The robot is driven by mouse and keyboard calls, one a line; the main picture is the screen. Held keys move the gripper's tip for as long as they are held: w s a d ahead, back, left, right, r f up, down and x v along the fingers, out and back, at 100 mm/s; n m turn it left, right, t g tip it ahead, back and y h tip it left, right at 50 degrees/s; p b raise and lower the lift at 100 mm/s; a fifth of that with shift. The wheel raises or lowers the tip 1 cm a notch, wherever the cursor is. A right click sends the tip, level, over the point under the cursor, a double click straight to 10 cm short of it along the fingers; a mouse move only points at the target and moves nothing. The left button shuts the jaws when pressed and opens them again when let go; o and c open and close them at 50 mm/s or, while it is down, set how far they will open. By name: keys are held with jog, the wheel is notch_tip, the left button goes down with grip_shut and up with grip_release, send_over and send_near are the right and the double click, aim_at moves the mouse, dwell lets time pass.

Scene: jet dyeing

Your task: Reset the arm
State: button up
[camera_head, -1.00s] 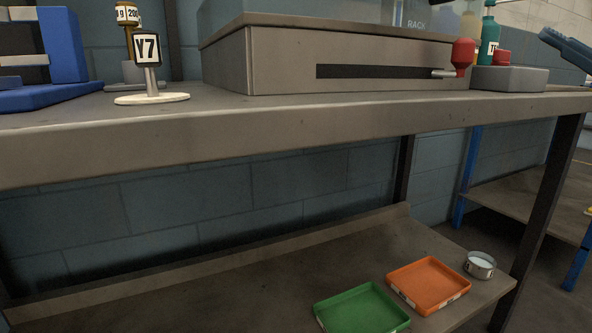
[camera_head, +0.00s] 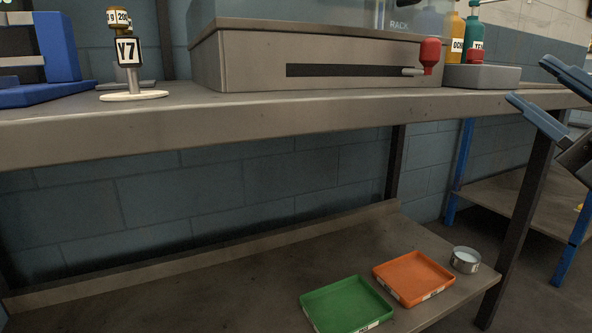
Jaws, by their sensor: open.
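My gripper (camera_head: 538,97) is at the right edge of the head view, in front of the table's right end. Its two blue-grey fingers are spread apart with nothing between them. The fingers point left, and part of the gripper body is cut off by the frame edge. The rest of my arm is out of view.
The metal table (camera_head: 270,123) carries a grey box with a red-knobbed lever (camera_head: 429,56), bottles (camera_head: 472,35), a Y7 sign (camera_head: 128,52) and a blue device (camera_head: 56,48). The lower shelf holds a green tray (camera_head: 373,325), an orange tray (camera_head: 427,295) and a metal cup (camera_head: 465,262).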

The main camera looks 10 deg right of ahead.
jog(key=s+a+f+m+g+h, duration=0.1)
jog(key=s+a+f+m+h, duration=0.1)
jog(key=f+m+h, duration=0.65)
jog(key=s+a+f+m+g+h, duration=0.1)
jog(key=s+a+f+m+h, duration=0.15)
jog(key=f+m, duration=1.05)
jog(key=s+a+f+g+h, duration=0.1)
jog(key=s+a+f+g, duration=0.15)
jog(key=s+f, duration=0.7)
jog(key=s+a+f+g, duration=0.2)
jog(key=s+a+f, duration=0.35)
jog(key=s, duration=0.75)
jog(key=s+r+y+p, duration=0.1)
jog(key=s, duration=0.4)
notch_tip(320, 180, up, 34)
jog(key=p, duration=3.4)
jog(key=shift+w+n, duration=0.15)
jog(key=shift+n, duration=0.2)
